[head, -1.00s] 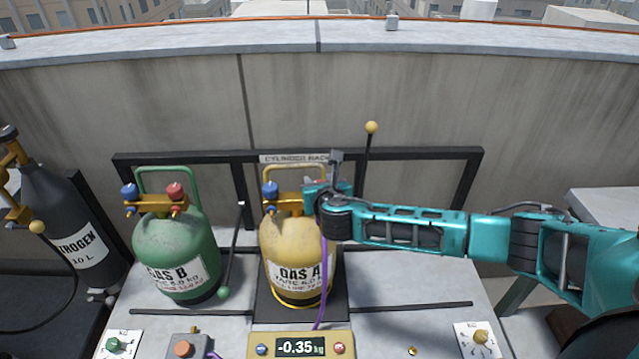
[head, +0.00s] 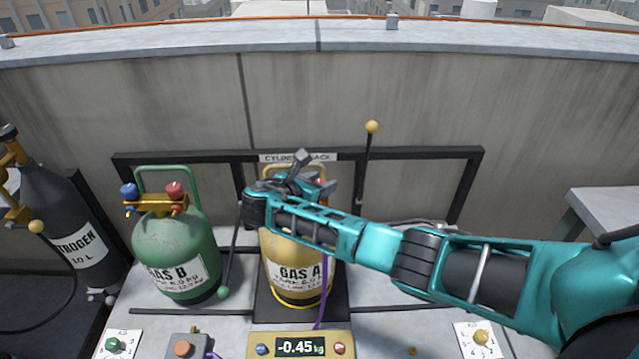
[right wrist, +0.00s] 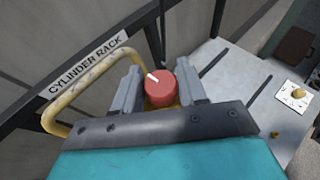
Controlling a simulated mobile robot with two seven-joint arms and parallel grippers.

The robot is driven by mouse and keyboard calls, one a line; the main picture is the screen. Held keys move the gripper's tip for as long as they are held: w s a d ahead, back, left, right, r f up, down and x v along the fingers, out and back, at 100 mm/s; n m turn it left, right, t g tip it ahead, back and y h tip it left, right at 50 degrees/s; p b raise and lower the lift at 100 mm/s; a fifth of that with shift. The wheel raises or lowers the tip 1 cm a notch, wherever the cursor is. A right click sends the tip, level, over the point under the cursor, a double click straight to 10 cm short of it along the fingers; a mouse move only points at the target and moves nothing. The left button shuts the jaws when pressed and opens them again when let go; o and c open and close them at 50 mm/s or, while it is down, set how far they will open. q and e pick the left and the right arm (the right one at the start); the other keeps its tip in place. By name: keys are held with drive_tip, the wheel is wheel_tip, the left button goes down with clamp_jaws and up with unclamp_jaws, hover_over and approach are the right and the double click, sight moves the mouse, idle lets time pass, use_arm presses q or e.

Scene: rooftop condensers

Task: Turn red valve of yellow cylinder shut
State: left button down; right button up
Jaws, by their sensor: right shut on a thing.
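The yellow cylinder (head: 292,284), labelled GAS A, stands upright on a dark plate in front of the cylinder rack. Its red valve (right wrist: 161,88) is a round knob with a white mark, seen from above in the right wrist view. My right gripper (right wrist: 160,85) is shut on the red valve, one finger on each side of it. In the head view my right gripper (head: 303,182) and wrist cover the top of the yellow cylinder, and its blue valve is hidden. A purple hose (head: 322,292) runs down the front. My left gripper is not in view.
A green cylinder (head: 177,255) with blue and red valves stands to the left, and a dark nitrogen cylinder (head: 70,225) farther left. The scale display (head: 301,346) reads -0.45 kg. A yellow-knobbed lever (head: 371,127) rises behind, beside the black rack (head: 425,153).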

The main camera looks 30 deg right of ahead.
drive_tip(key=shift+m+g+h, duration=0.3)
drive_tip(key=shift+m+g, duration=0.2)
drive_tip(key=o, duration=1)
drive_tip(key=v, duration=1.3)
